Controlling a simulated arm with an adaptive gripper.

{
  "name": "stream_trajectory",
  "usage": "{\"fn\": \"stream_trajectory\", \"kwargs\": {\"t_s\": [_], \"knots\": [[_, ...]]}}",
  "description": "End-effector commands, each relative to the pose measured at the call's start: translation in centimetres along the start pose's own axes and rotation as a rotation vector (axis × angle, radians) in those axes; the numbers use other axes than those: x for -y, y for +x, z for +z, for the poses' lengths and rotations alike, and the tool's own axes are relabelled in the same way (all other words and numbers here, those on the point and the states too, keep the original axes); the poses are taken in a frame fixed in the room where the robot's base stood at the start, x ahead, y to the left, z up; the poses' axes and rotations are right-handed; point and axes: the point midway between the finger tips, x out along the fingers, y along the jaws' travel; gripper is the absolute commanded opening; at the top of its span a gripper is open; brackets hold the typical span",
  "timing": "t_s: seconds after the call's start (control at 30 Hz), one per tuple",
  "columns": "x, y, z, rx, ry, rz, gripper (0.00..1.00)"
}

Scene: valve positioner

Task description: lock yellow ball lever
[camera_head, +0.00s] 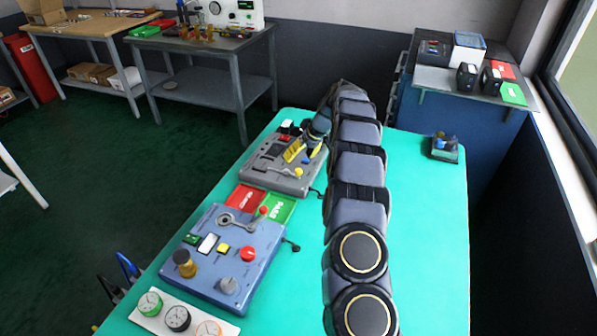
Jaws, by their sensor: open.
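A grey device (257,171) stands on the green table top towards the far left edge. A small yellow ball (298,172), which looks like a lever's knob, sits near its right front corner. A larger yellow part (293,150) stands behind it on the same device. My gripper (311,153) is at the right side of the grey device, behind and slightly right of the yellow ball. It is open and looks apart from the ball. The fingers are small in the picture, and the lever's shaft and any locking part cannot be made out.
A blue control box (208,278) with knobs, buttons and a red-ball lever (264,211) stands nearer. Red (246,197) and green (279,208) pads lie between the devices. A gauge panel (177,316) is at the front. The table right of my arm is mostly clear.

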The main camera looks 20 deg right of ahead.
Motion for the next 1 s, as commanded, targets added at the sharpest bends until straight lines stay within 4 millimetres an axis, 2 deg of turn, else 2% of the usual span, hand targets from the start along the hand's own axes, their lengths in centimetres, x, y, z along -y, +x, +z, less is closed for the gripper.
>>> {"fn": "stream_trajectory", "kwargs": {"t_s": [0.17,0.33,0.43,0.67,1.0], "knots": [[-2.0,-1.7,-2.2,0.018,-0.145,0.166,0.52],[-2.8,1.5,-0.8,0.023,-0.147,0.169,0.52],[-3.1,2.6,-0.4,0.021,-0.148,0.169,0.52],[-3.4,4.6,-0.2,0.021,-0.147,0.169,0.52],[-4.2,8.9,-0.2,0.020,-0.145,0.170,0.52]]}}
